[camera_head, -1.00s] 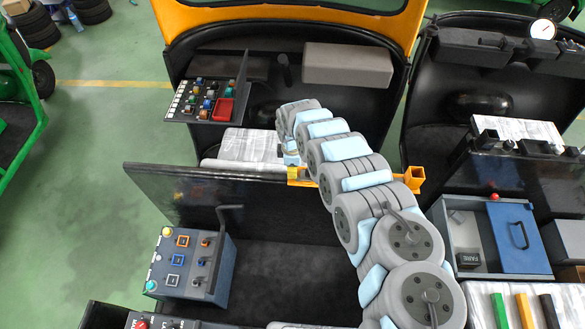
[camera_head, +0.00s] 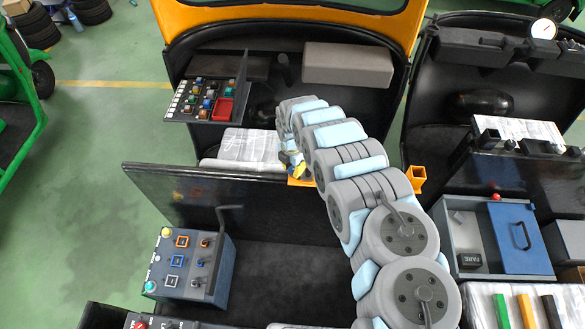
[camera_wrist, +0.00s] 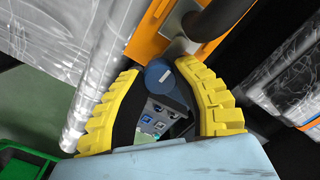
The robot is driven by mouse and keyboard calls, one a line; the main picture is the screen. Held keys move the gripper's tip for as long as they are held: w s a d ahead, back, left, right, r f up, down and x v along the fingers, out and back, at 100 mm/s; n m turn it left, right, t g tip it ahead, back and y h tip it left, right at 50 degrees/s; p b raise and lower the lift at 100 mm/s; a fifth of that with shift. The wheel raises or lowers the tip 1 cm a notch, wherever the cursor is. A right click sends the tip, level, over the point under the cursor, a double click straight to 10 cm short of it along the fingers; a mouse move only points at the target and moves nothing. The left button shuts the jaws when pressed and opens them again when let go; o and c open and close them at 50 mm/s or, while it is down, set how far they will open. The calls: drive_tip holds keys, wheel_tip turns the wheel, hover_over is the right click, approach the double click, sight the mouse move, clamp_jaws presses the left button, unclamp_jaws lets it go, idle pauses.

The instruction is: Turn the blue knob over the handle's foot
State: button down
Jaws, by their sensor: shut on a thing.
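The blue knob (camera_wrist: 159,73) shows in the wrist view with a small pale mark on its face. It sits by the lower end of an orange bar (camera_wrist: 158,32), near the foot of a dark curved handle (camera_wrist: 214,22). My gripper (camera_wrist: 159,70) has its two yellow fingers on either side of the knob, shut on it. In the head view my gripper (camera_head: 291,166) is small at the orange bar (camera_head: 301,182), and my arm hides most of that spot. I cannot make out the knob there.
A black partition (camera_head: 190,185) runs left of the bar. A button panel (camera_head: 207,97) with a red tray stands beyond it. A blue control box (camera_head: 190,263) is at lower left. A plastic-wrapped seat (camera_head: 245,146) lies close to my gripper.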

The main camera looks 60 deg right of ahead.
sight(292, 169)
drive_tip(key=shift+n, duration=0.3)
idle(0.4)
drive_tip(key=c, duration=0.7)
unclamp_jaws()
drive_tip(key=shift+c, duration=0.2)
wheel_tip(292, 169, up, 12)
idle(0.6)
